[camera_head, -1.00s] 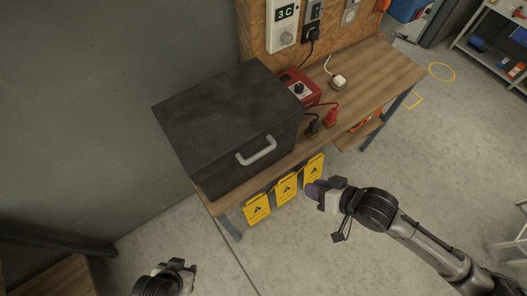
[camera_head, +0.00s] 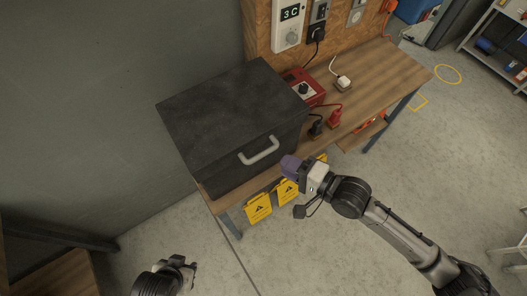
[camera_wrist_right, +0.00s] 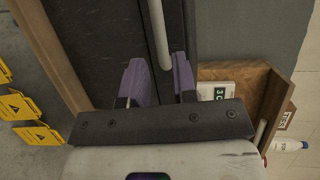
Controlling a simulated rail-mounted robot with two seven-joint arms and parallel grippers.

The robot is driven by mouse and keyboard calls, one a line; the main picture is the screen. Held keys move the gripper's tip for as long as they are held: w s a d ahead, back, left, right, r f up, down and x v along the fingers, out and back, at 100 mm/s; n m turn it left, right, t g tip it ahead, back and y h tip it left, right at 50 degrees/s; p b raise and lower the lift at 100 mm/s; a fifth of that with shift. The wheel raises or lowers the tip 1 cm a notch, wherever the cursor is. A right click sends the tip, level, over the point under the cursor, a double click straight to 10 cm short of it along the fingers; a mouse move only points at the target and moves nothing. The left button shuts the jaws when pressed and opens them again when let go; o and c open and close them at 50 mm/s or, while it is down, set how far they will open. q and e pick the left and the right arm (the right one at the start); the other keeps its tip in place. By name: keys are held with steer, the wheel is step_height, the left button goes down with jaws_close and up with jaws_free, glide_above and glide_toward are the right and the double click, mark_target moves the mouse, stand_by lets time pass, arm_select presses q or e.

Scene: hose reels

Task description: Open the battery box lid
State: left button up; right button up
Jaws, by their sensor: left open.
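The dark battery box (camera_head: 205,130) stands on the left end of the wooden bench with its lid (camera_head: 225,105) down. A pale grey handle (camera_head: 260,151) is on its front side. My right gripper (camera_head: 286,166) is just to the right of the handle. In the right wrist view the two purple fingers of my right gripper (camera_wrist_right: 160,82) are apart. The handle (camera_wrist_right: 158,35) appears ahead, lined up with the gap; I cannot tell whether it is between the fingers. My left gripper (camera_head: 187,268) is open and empty at the bottom of the head view, away from the box.
A red device (camera_head: 305,88) and plugs (camera_head: 334,118) sit on the bench (camera_head: 375,75) right of the box. Yellow tags (camera_head: 258,207) hang from its front edge, partly behind my right gripper. A wall (camera_head: 90,90) is behind and left. The floor in front is clear.

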mark_target(266, 155)
steer(key=x, duration=0.8)
jaws_close()
stand_by(0.4)
